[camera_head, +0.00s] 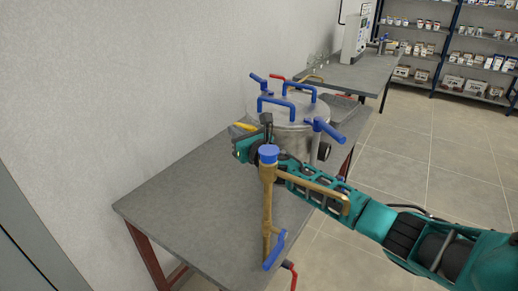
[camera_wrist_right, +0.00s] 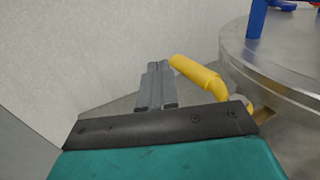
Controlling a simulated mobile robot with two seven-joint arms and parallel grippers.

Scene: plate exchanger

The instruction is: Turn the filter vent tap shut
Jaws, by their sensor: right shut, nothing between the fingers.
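A yellow bent lever (camera_wrist_right: 200,75) sits at the side of a round metal vessel (camera_wrist_right: 285,65) in the right wrist view; I take it for the filter vent tap. A small part of the lever (camera_head: 244,126) shows left of the vessel (camera_head: 293,108) in the head view. My right gripper (camera_wrist_right: 155,88) is shut and empty, its fingers just left of the lever's free end. I cannot tell whether they touch it. In the head view my right gripper (camera_head: 266,121) is in front of the vessel's left side. My left gripper is not in view.
A brass pipe (camera_head: 267,205) with a blue cap and a blue lever stands in front of my right arm. Blue handles (camera_head: 285,103) rise from the vessel's lid. The grey table (camera_head: 175,205) is clear at the front left, beside the wall.

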